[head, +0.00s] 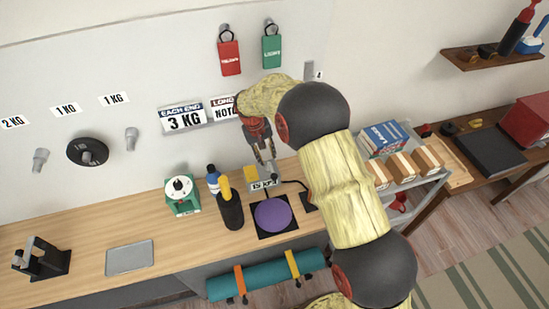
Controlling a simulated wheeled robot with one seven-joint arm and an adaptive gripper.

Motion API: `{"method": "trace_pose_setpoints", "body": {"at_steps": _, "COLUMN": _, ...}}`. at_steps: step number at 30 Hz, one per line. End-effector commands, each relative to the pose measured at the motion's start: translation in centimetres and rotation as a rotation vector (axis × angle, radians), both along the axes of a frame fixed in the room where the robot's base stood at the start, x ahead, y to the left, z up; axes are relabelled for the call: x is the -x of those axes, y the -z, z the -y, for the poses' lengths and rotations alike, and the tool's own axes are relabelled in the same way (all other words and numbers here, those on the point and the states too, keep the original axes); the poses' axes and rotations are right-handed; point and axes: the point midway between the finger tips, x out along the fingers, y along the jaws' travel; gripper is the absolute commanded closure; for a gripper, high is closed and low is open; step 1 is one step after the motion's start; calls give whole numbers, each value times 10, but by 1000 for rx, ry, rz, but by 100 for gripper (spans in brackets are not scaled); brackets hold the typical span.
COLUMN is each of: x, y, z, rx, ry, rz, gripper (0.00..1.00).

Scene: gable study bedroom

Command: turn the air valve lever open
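I cannot pick out an air valve lever with certainty. A small yellow piece (250,172) stands at the back of the wooden bench, next to a grey labelled stand (265,184). It is too small to tell whether it is the lever. My gripper (267,158) points down just above and beside the stand, to the right of the yellow piece. Its fingers are small and partly overlap, so I cannot tell whether they are open or touch anything. My arm hides part of the wall and bench on the right.
A purple disc (272,214) lies in front of the stand. A dark bottle (230,207) and a green dial device (182,194) stand to the left. A black cable (296,182) runs to the right. A grey tray (130,257) lies at the left front, with bare bench around it.

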Motion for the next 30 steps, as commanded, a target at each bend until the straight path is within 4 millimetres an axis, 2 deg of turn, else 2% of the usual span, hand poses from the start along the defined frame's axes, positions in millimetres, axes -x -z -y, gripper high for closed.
{"method": "trace_pose_setpoints", "body": {"at_steps": 5, "x": 3, "y": 16, "z": 4, "rx": 3, "ry": 22, "rz": -5, "gripper": 71}}
{"method": "trace_pose_setpoints", "body": {"at_steps": 12, "x": 1, "y": 52, "z": 11, "rx": 1, "ry": 21, "rz": -5, "gripper": 71}}
{"method": "trace_pose_setpoints", "body": {"at_steps": 18, "x": -1, "y": 73, "z": 15, "rx": 1, "ry": 21, "rz": -3, "gripper": 71}}
{"method": "trace_pose_setpoints", "body": {"at_steps": 30, "x": -1, "y": 79, "z": 16, "rx": 1, "ry": 20, "rz": -3, "gripper": 72}}
